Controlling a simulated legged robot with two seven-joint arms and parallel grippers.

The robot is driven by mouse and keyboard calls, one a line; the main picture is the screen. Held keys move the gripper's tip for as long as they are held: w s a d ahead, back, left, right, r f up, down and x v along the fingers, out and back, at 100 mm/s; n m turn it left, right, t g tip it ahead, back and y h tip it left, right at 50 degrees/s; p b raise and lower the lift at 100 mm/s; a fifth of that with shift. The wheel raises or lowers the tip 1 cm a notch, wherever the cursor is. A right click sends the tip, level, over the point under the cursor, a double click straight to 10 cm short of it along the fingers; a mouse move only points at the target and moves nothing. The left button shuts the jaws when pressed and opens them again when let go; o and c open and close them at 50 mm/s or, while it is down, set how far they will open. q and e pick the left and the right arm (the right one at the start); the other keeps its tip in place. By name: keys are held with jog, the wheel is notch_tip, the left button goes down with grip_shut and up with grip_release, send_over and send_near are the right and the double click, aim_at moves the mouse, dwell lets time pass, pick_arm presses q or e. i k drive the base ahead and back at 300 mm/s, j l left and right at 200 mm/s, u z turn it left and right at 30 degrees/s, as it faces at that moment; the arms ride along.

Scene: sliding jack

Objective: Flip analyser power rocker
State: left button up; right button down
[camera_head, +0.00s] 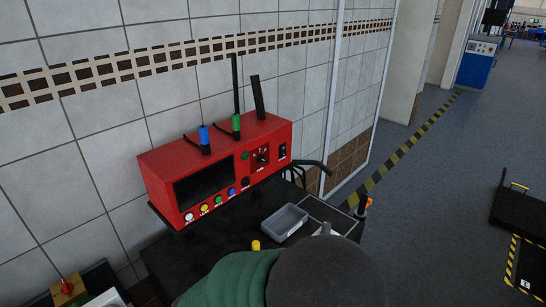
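The red analyser (163,174) stands against the tiled wall on a dark bench. Its front has a dark screen (204,179), a row of coloured buttons and a dial (261,156). A small black switch (283,151) at the right end of the front looks like the power rocker; its position is too small to read. A second small black part (245,182) sits right of the buttons. I see neither my left nor my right gripper. Nothing visibly touches the analyser.
A grey tray (284,222) sits on the dark bench (226,243). Black cables hang at the analyser's right end. Blue and green fittings and black antennas rise from its top. A green and dark rounded body covers the bottom middle. Open floor lies to the right.

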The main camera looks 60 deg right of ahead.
aim_at(282, 149)
jog(key=z, duration=1.6)
